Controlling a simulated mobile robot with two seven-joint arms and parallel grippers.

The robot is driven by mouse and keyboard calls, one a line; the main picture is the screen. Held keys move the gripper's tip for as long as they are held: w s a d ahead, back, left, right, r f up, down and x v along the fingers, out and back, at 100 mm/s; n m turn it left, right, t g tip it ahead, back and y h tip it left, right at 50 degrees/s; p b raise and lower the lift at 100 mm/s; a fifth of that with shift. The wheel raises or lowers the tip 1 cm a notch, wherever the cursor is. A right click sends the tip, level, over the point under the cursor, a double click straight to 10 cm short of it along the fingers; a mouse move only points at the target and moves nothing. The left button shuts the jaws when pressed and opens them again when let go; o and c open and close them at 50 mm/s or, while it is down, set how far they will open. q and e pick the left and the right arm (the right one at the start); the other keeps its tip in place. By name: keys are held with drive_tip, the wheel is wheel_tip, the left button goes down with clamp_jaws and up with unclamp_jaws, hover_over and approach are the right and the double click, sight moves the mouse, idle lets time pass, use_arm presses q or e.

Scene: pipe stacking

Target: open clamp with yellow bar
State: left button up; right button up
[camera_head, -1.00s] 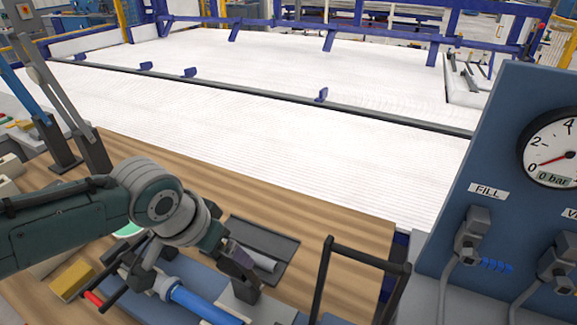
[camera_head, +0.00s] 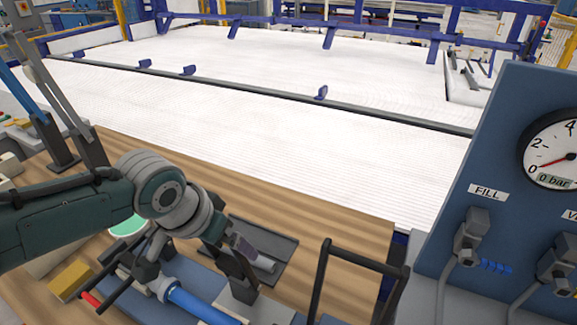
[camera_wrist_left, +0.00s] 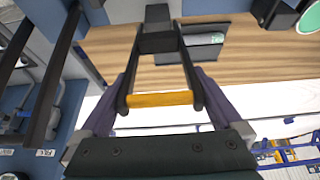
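The clamp's yellow bar (camera_wrist_left: 160,99) spans two black lever arms (camera_wrist_left: 186,75) in the left wrist view. The arms run to a dark clamp body (camera_wrist_left: 157,38). My left gripper (camera_wrist_left: 160,88) has its purple fingers apart, one on each side of the lever arms; I cannot tell if they touch them. In the head view my left gripper (camera_head: 226,244) is at the dark clamp lever (camera_head: 243,275), above a pale block (camera_head: 240,302). The yellow bar is hidden there. My right gripper is out of view.
A blue pipe (camera_head: 195,303) lies left of the clamp. A dark tray (camera_head: 272,243) with a grey cylinder is behind it. A black handle frame (camera_head: 362,260) stands to the right, before a blue gauge panel (camera_head: 500,120). The wooden table (camera_head: 340,228) is bare behind the tray.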

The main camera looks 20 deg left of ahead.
use_arm(q)
drive_tip(key=shift+s+r+p, duration=0.2)
drive_tip(key=shift+r+p, duration=0.1)
drive_tip(key=shift+r, duration=0.2)
drive_tip(key=p+v, duration=0.2)
drive_tip(key=v, duration=0.7)
